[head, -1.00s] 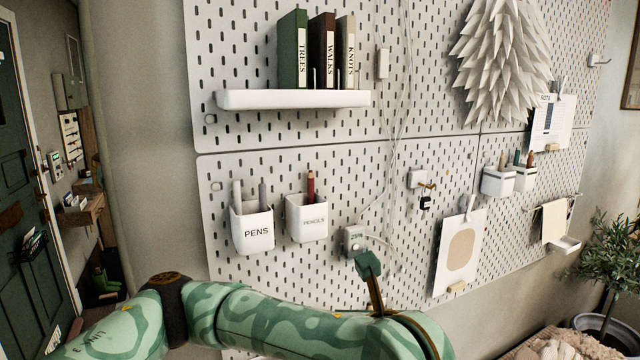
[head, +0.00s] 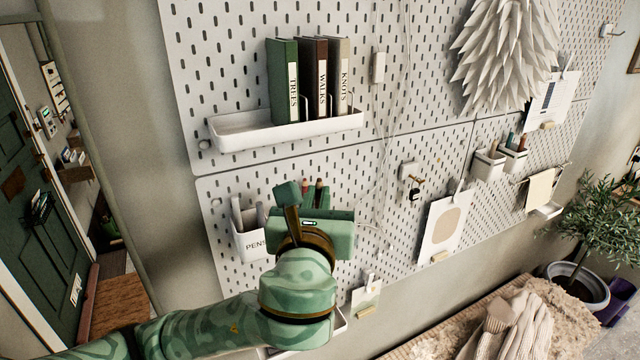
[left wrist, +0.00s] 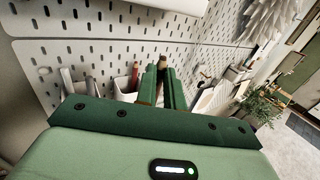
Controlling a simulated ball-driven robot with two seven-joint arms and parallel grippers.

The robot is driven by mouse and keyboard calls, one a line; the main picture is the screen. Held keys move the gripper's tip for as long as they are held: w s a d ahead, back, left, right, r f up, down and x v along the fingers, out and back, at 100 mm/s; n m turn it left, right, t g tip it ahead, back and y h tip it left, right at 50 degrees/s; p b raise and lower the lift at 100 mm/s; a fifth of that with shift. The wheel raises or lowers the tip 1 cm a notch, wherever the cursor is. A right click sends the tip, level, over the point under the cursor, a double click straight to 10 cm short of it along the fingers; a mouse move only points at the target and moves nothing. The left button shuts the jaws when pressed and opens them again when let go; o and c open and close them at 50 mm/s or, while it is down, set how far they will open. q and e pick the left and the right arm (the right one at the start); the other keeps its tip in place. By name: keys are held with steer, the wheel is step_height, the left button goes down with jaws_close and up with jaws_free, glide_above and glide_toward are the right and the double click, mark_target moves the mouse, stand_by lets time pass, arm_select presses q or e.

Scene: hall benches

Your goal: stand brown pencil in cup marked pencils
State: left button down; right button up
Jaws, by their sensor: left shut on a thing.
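My left gripper (head: 304,203) is in front of the pegboard and covers the cup marked pencils in the head view. In the left wrist view it (left wrist: 161,88) is shut on the brown pencil (left wrist: 162,62), whose upper end shows between the fingers. The brown pencil's top (head: 319,188) also shows above the gripper in the head view. The white pencils cup (left wrist: 124,90) is just left of the fingers in the left wrist view, with a red pencil (left wrist: 135,74) standing in it. The brown pencil's lower end is hidden, so I cannot tell whether it is inside the cup. My right gripper is not in view.
The pens cup (head: 249,243) with pens hangs close on the left. A white shelf (head: 240,133) with several books is above. Cords, a key hook (head: 410,172) and a paper sheet (head: 445,225) are to the right. A bench (head: 470,320) stands below.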

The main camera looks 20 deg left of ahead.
arm_select(q)
steer(key=w+a+f+b, duration=0.4)
steer(key=w+a+b, duration=0.3)
steer(key=a, duration=0.1)
steer(key=shift+w+f+b, duration=0.15)
steer(key=shift+f+b, duration=0.2)
steer(key=shift+b, duration=0.05)
stand_by(0.8)
steer(key=c, duration=1.4)
jaws_free()
steer(key=shift+c, duration=0.2)
